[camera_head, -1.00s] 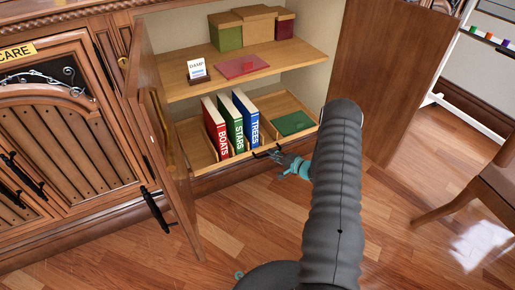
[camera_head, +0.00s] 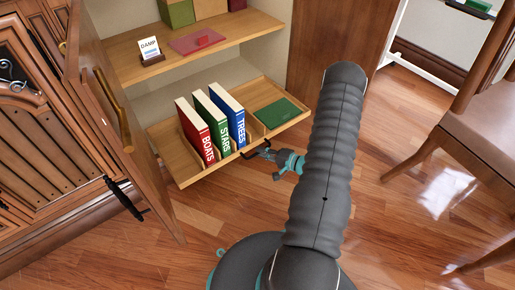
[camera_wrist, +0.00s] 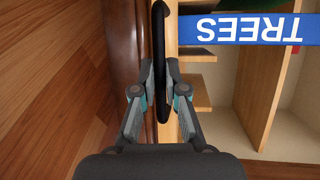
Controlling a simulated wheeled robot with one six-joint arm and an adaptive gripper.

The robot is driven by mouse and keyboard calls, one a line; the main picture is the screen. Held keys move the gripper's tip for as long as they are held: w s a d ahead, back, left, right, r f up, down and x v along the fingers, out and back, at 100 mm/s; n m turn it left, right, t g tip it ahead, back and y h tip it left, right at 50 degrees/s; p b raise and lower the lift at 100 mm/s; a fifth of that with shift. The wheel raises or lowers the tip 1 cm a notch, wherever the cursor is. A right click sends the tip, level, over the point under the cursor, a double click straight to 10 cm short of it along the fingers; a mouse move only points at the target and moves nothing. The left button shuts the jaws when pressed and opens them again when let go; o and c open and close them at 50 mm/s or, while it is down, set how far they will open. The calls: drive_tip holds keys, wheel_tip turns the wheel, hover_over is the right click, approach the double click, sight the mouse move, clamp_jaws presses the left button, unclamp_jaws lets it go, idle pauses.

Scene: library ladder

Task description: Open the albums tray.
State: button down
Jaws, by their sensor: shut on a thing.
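The albums tray (camera_head: 186,182) is a light wooden pull-out tray at the bottom of the open cabinet. It sticks out past the cabinet front. It holds a red BOATS album (camera_head: 196,135), a green STARS album (camera_head: 214,123), a blue TREES album (camera_head: 229,114) and a flat green folder (camera_head: 277,112). My gripper (camera_head: 265,150) is at the tray's front edge. In the wrist view my gripper (camera_wrist: 161,75) is shut on the black bar handle (camera_wrist: 160,40) of the tray. The TREES album (camera_wrist: 245,29) stands close by there.
The left cabinet door (camera_head: 115,120) stands open beside the tray's left end. A chair (camera_head: 470,120) stands at right. Floor in front is clear.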

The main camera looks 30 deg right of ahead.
drive_tip(key=shift+s+d, duration=0.1)
drive_tip(key=shift+s, duration=0.25)
drive_tip(key=c, duration=1.5)
unclamp_jaws()
drive_tip(key=v, duration=1.2)
